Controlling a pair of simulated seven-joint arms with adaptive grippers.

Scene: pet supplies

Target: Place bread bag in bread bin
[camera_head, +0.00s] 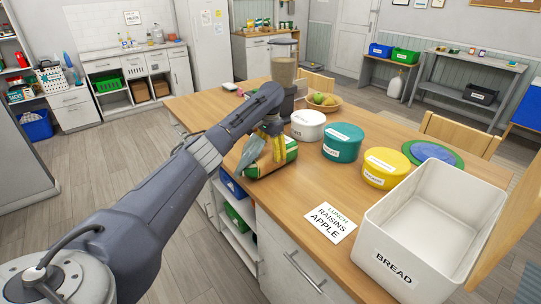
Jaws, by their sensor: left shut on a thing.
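Whether the bag touches the counter is hard to tell. The bread bin (393,270) is a large white open box marked BREAD at the counter's right front. Its inside shows empty. My right gripper is not in view.
White (308,126), teal (342,143) and yellow (386,168) labelled tubs stand between bag and bin. A blender (283,68) and a fruit bowl (323,102) stand behind. A lunch note (330,222) lies flat near the front edge. A green-rimmed blue plate (432,153) is behind the bin.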

